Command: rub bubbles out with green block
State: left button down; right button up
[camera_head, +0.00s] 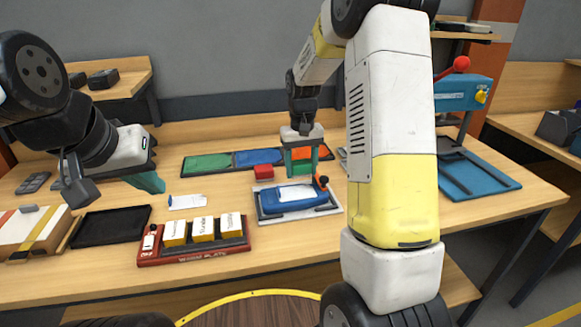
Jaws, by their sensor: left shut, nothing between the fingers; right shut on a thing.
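My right gripper (300,176) comes down over the middle of the bench and is shut on a green block (300,167). The block is partly hidden by the fingers. Just below it in the picture lies a blue piece with a white label (294,193), set on a pale plate (268,217). I cannot tell whether the block touches the blue piece. No bubbles can be made out at this size. My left gripper (158,188) is shut and empty over the left part of the bench, near a small white card (187,202).
A red rack with yellow, white-labelled blocks (203,230) stands in front. A black tray (110,227) and a carton (30,235) lie left. A blue press (463,93) stands right.

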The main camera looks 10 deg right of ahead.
jog(key=shift+r, duration=2.3)
